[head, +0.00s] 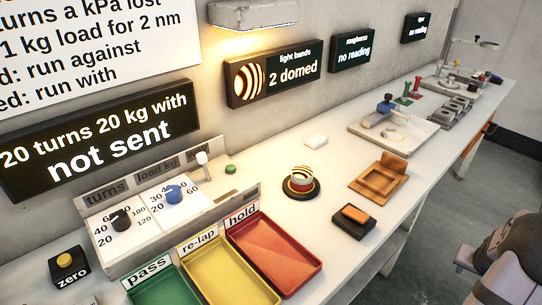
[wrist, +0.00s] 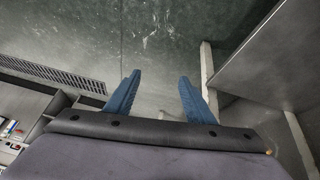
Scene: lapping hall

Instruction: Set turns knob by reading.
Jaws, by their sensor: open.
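The black turns knob (head: 121,219) sits on a white numbered dial on the left of the control box (head: 150,255); its exact pointer setting is too small to tell. The blue load kg knob (head: 174,193) is beside it. The light bands display (head: 273,74) reads "2 domed". The large black display (head: 97,143) reads "20 turns 20 kg with" and "not sent". A partly cut-off white sheet (head: 85,45) carries turns and load rules. In the wrist view my gripper (wrist: 156,95) is open and empty, its blue fingers apart above the floor, away from the knobs.
A white-knobbed lever (head: 202,159) and green button (head: 230,169) are at the box's right. A yellow-topped zero button (head: 64,260) stands left. Green, yellow (head: 232,279) and red trays lie in front. A striped round piece (head: 301,182) sits on the bench. Two other displays read "no reading".

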